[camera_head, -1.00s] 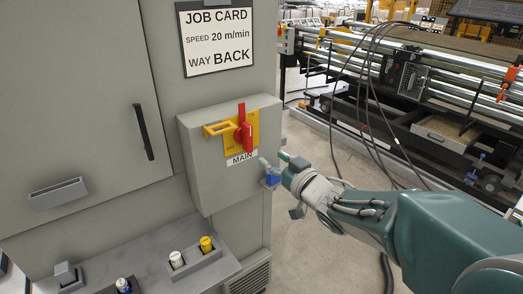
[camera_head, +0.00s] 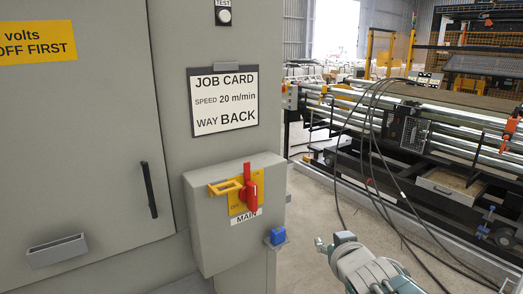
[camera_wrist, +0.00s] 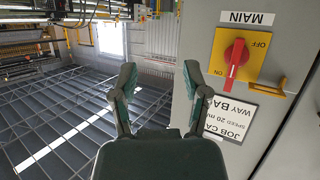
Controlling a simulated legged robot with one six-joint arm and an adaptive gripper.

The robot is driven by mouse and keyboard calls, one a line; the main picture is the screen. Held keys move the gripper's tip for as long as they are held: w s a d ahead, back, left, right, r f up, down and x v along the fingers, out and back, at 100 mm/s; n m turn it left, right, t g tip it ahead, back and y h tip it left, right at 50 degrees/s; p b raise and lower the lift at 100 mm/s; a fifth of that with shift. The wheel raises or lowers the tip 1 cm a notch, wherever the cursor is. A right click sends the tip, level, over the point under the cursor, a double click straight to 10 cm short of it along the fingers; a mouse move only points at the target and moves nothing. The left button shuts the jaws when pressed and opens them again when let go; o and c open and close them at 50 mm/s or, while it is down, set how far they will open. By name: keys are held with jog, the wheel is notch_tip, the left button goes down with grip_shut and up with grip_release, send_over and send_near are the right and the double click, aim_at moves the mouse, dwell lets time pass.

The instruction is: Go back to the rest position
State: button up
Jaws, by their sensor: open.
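My gripper (camera_head: 326,244) is at the lower middle of the head view, right of the switch box and apart from it. In the wrist view its two fingers (camera_wrist: 160,76) are spread with nothing between them. The main switch (camera_head: 247,190) has a red handle, upright in the head view, on a yellow plate. The red handle also shows in the wrist view (camera_wrist: 235,62). A yellow hasp (camera_head: 225,186) sticks out left of the handle. A blue padlock-like piece (camera_head: 278,236) sits on a small bracket at the box's right side.
The grey cabinet (camera_head: 90,150) fills the left, with a job card (camera_head: 223,100) above the switch box (camera_head: 208,235). A roller machine (camera_head: 440,150) stands at the back right, with dark cables (camera_head: 370,140) hanging before it. Bare floor (camera_head: 310,205) lies between cabinet and machine.

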jog(key=s+f+g, duration=0.2)
jog(key=s+g, duration=0.2)
jog(key=s, duration=0.5)
jog(key=s+f+m+g, duration=0.1)
jog(key=s+f+g, duration=0.2)
jog(key=s, duration=0.7)
jog(key=shift+s+d+f+m+g+h, duration=0.2)
jog(key=shift+d+m+g+h, duration=0.1)
jog(key=shift+d+g+h, duration=0.15)
